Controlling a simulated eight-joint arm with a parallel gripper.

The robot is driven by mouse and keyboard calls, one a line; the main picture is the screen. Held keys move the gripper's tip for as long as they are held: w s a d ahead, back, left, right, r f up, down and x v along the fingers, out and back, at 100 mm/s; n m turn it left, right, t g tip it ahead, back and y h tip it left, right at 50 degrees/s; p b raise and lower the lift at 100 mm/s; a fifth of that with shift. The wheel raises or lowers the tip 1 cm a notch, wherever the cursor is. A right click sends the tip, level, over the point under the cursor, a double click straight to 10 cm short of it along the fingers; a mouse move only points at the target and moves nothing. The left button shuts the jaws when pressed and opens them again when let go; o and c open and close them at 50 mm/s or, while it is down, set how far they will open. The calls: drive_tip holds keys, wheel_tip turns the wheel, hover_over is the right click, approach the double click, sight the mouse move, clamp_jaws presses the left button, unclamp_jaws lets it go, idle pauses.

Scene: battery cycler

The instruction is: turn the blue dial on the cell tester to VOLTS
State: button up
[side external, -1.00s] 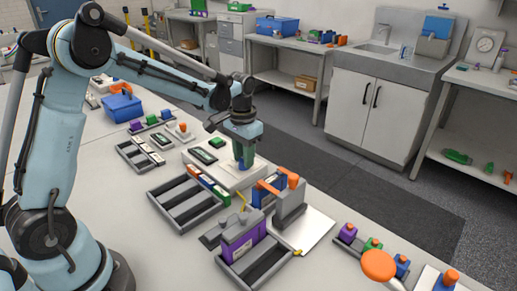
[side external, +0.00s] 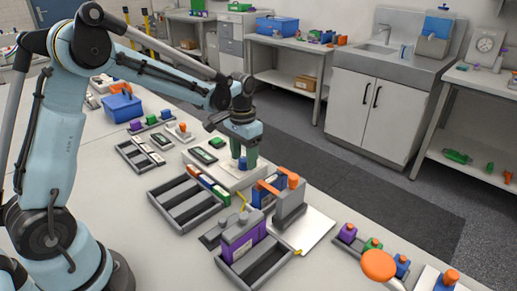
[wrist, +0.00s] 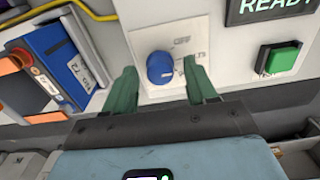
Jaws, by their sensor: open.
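The cell tester (side external: 222,176) is a pale box on the bench, below my gripper (side external: 244,158). Its blue dial (wrist: 160,68) shows in the wrist view, with OFF printed above it to the right and a partly hidden label ending in LTS at its right. A small pale mark shows on the dial's lower right side. My gripper (wrist: 158,75) is open, with one green finger on each side of the dial and a visible gap at each side. The right finger covers part of the label.
On the tester are a display (wrist: 268,9) reading READY and a green button (wrist: 280,57). A blue cell (wrist: 55,62) stands left of the dial in the wrist view. A grey clamp with orange handles (side external: 290,200) and a purple cell (side external: 242,236) stand nearby.

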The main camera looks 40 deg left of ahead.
sight(243, 160)
wheel_tip(243, 160, up, 12)
idle(0.6)
drive_tip(key=shift+s, duration=0.1)
drive_tip(key=s+d+f+t, duration=0.1)
drive_tip(key=s+d+t, duration=0.2)
drive_tip(key=s, duration=0.4)
drive_tip(key=s+d+f+t, duration=0.2)
drive_tip(key=s+t, duration=0.2)
drive_tip(key=s, duration=0.3)
drive_tip(key=shift+s+d+f, duration=0.25)
drive_tip(key=shift+s+d, duration=0.1)
drive_tip(key=shift+d, duration=0.05)
